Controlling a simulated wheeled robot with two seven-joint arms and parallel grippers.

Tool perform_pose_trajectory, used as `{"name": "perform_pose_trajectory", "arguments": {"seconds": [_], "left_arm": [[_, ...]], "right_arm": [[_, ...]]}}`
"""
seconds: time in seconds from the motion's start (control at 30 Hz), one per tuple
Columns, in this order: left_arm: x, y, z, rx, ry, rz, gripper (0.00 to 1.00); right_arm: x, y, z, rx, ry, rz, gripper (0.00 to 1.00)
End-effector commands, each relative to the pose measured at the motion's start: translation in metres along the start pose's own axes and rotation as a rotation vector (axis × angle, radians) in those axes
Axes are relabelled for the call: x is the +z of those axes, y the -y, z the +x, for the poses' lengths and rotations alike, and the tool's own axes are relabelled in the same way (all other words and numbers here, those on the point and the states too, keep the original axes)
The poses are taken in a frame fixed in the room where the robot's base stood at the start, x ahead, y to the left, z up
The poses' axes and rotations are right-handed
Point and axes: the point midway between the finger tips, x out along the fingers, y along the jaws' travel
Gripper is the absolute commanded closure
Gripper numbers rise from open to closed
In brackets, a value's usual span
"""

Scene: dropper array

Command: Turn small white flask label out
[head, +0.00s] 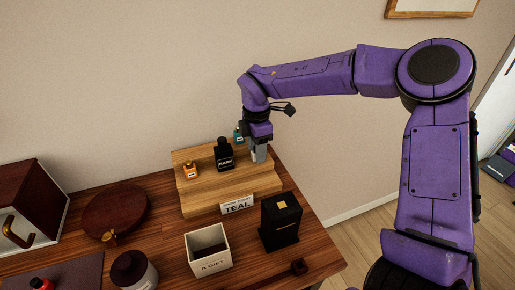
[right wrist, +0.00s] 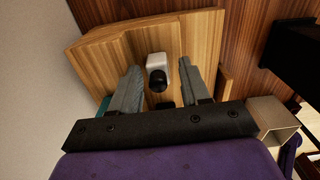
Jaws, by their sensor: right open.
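The small white flask (right wrist: 156,62) with a black cap stands on the wooden stepped stand (right wrist: 196,32) in the right wrist view. My right gripper (right wrist: 160,68) is open, with one finger on each side of the flask and apparent gaps between. In the head view my right gripper (head: 259,154) points down at the right end of the stand (head: 205,202) and mostly hides the flask. No label on the flask can be made out. My left gripper is not in view.
A black bottle (head: 224,157), a small amber bottle (head: 191,170) and a teal bottle (head: 238,134) share the stand. A sign reading TEAL (head: 237,204) is at its front. A pale open box (head: 208,260) and a black box (head: 281,222) stand before it.

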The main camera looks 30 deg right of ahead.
Motion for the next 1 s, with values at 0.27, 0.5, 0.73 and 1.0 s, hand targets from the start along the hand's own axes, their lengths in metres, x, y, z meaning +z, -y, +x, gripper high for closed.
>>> {"name": "perform_pose_trajectory", "arguments": {"seconds": [0.27, 0.5, 0.73, 1.0], "left_arm": [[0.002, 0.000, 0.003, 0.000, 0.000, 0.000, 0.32], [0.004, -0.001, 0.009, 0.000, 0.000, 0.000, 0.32], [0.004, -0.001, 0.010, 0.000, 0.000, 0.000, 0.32], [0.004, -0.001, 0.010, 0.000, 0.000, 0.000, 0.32]], "right_arm": [[0.000, -0.003, -0.022, 0.016, 0.000, -0.002, 0.46], [0.000, 0.000, -0.079, 0.011, 0.000, 0.001, 0.46], [0.000, 0.001, -0.106, 0.004, 0.000, 0.000, 0.46], [0.000, 0.002, -0.107, 0.002, 0.000, -0.001, 0.46]]}}
